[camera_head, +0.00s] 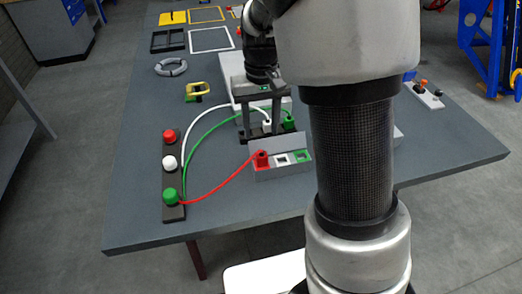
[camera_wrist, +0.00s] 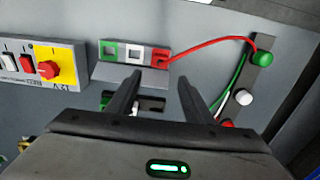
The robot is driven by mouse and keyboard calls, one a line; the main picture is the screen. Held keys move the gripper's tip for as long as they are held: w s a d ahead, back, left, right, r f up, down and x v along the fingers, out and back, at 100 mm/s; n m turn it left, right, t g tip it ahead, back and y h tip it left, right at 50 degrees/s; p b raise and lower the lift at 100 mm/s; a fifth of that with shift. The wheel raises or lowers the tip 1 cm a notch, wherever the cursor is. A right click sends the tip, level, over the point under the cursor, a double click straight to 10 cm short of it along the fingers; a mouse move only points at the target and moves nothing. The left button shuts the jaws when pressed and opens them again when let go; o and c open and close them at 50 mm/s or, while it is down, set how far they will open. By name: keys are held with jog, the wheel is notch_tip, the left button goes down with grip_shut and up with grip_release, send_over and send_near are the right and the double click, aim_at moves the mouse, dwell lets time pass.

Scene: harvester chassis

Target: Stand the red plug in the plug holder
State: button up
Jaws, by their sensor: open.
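The red plug (camera_head: 262,159) stands at the left end of a grey block (camera_head: 268,174), at its red socket. The block's white and green sockets look empty. A red cable runs from the plug to the dark strip. The wrist view also shows the red plug (camera_wrist: 160,57). A low black rack (camera_head: 257,135), apparently the plug holder, lies behind the block, with a white plug (camera_head: 267,126) and a green plug (camera_head: 289,121) at it. My gripper (camera_wrist: 160,78) is open and empty. Its fingers reach down over the rack, apart from the red plug, and partly hide the rack.
A dark strip (camera_head: 173,193) with red, white and green knobs lies left, with cables arching to the plugs. A yellow switch panel with a red knob (camera_wrist: 48,69) is beside the block in the wrist view. A yellow clamp (camera_head: 197,91) and grey ring (camera_head: 171,66) lie farther back.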

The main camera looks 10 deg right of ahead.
aim_at(261, 152)
notch_tip(261, 152, down, 11)
jog(key=shift+r+b, duration=0.2)
jog(key=shift+b, duration=0.3)
jog(key=shift+c, duration=0.4)
jog(key=c, duration=1.1)
jog(key=shift+o, duration=0.2)
jog(key=shift+r, duration=0.1)
